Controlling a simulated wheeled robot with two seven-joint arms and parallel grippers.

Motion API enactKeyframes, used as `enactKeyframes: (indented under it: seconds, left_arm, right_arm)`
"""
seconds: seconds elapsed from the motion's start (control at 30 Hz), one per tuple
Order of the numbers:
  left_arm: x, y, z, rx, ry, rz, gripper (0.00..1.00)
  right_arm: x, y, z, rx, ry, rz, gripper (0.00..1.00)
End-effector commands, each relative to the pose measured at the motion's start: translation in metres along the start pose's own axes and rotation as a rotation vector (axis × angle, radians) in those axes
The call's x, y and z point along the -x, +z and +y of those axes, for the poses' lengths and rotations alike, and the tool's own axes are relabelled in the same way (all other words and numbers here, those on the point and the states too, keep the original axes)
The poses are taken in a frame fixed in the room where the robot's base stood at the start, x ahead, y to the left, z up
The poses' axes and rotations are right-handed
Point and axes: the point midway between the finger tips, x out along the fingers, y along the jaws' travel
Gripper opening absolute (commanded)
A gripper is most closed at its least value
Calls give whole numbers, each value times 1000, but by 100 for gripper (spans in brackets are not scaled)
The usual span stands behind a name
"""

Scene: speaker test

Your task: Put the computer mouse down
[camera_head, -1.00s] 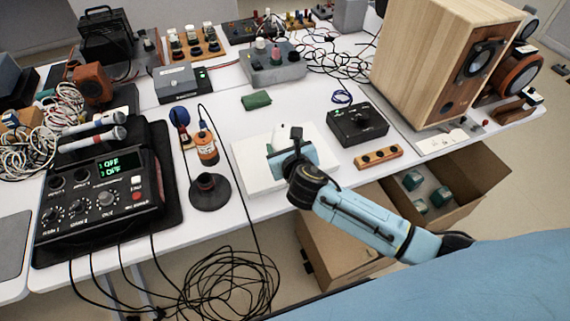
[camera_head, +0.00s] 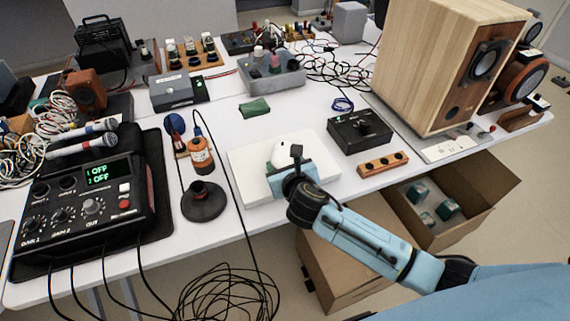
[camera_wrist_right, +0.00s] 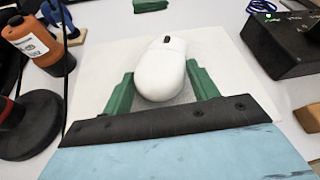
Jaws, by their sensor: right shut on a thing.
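The white computer mouse (camera_head: 281,152) is between the green fingers of my right gripper (camera_head: 287,166). In the right wrist view the mouse (camera_wrist_right: 161,72) points away from the gripper, its dark wheel at the far end, with the fingers (camera_wrist_right: 160,88) on both sides. The gripper is shut on it. The mouse is over a white square pad (camera_head: 250,188) on the table; I cannot tell whether it touches the pad. The gripper covers the near part of the mouse in the head view. My left gripper is not in view.
A black box (camera_head: 360,131) and a wooden strip (camera_head: 383,163) are to the right.

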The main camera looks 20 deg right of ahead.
Motion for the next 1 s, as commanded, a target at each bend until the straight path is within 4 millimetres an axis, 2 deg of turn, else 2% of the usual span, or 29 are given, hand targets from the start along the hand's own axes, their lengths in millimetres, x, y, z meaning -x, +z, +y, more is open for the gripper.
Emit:
enactKeyframes:
  seconds: [0.1,0.13,0.27,0.3,0.67,0.83,1.0]
  left_arm:
    - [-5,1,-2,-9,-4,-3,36]
    - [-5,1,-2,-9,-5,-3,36]
    - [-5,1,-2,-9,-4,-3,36]
    - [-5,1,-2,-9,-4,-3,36]
    - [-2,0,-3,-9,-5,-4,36]
    - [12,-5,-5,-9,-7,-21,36]
    - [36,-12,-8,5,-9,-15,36]
  right_arm:
    - [-3,-7,1,1,0,0,35]
    - [-3,-7,1,1,0,0,63]
    - [-3,-7,1,1,0,0,80]
    - [-3,-7,1,0,0,0,82]
    - [1,-4,0,1,0,1,82]
    - [19,-1,0,2,0,3,82]
    - [46,1,-1,2,0,4,82]
